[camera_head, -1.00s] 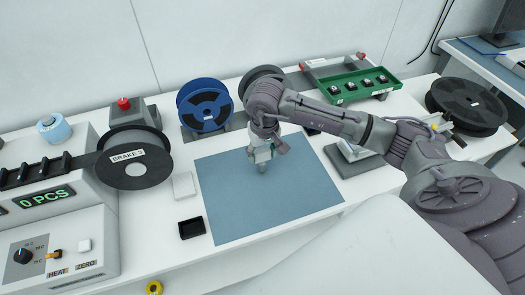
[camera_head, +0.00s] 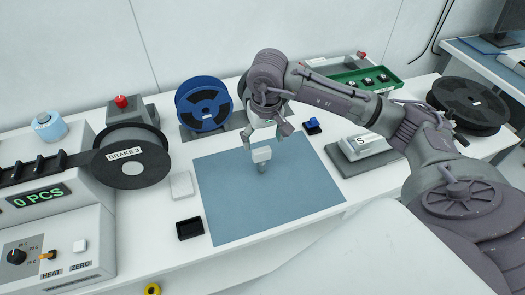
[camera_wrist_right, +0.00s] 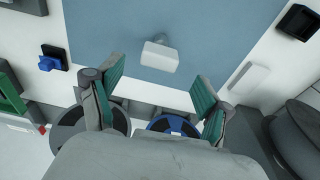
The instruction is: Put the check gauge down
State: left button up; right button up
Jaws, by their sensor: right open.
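The check gauge (camera_head: 262,155), a small pale grey-white piece with a block-shaped head and a narrower stem, stands on the blue mat (camera_head: 275,205), near its far edge. It also shows in the right wrist view (camera_wrist_right: 160,57), apart from the fingers. My right gripper (camera_head: 264,131) is open and empty, above and just behind the gauge. In the right wrist view its two green-padded fingers (camera_wrist_right: 156,84) are spread wide with nothing between them. My left gripper is not in view.
A blue spool (camera_head: 203,104) and a green tray (camera_head: 358,76) with several dark parts stand behind the mat. A small black box (camera_head: 190,228) and a white block (camera_head: 181,184) lie left of it. The mat's front is clear.

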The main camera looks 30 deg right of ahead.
notch_tip(320, 180, up, 6)
jog(key=b, duration=0.1)
jog(key=shift+s, duration=0.35)
jog(key=shift+a, duration=0.1)
